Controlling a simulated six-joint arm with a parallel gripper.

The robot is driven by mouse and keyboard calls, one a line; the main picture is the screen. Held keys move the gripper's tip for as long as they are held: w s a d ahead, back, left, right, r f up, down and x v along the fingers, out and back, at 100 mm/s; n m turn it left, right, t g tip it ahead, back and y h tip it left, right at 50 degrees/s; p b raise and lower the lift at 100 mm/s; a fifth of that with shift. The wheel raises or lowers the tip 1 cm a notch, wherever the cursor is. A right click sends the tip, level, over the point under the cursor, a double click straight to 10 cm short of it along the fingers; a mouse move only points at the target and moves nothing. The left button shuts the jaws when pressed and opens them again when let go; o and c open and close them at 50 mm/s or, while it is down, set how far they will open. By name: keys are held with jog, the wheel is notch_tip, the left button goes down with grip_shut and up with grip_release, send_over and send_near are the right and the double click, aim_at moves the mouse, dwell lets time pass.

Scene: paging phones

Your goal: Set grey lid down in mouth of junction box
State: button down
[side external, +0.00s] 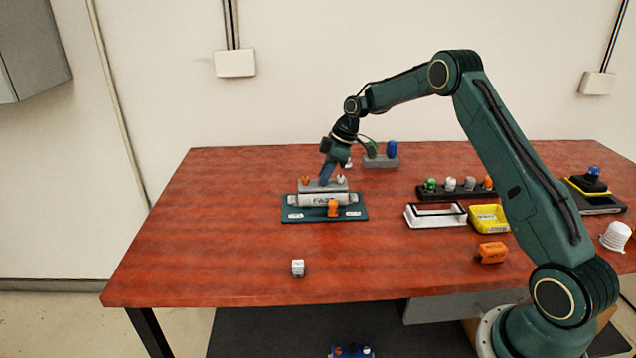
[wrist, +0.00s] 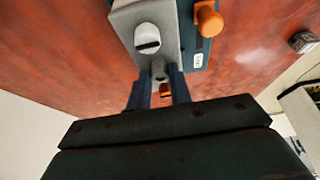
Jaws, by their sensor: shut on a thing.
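The grey lid (side external: 324,187) is level at the top of the pale junction box (side external: 318,200), which carries a dark-lettered label. I cannot tell whether the lid is seated or slightly above the mouth. An orange knob (side external: 306,181) and a white knob (side external: 341,180) stand on the lid. My gripper (side external: 326,180) points down and is shut on the lid's middle. In the wrist view, my gripper (wrist: 159,82) has its blue fingers either side of a grey grip on the lid (wrist: 124,22). The box mouth is hidden under the lid.
The box stands on a teal plate (side external: 350,214) with an orange piece (side external: 333,208) in front. To the right are a white frame (side external: 435,222), a yellow tray (side external: 488,226) and an orange block (side external: 492,252). The table's left is clear.

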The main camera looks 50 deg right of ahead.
jog(key=shift+f, duration=0.15)
dwell(0.5)
jog(key=c, duration=0.9)
grip_release()
jog(key=shift+r, duration=3.15)
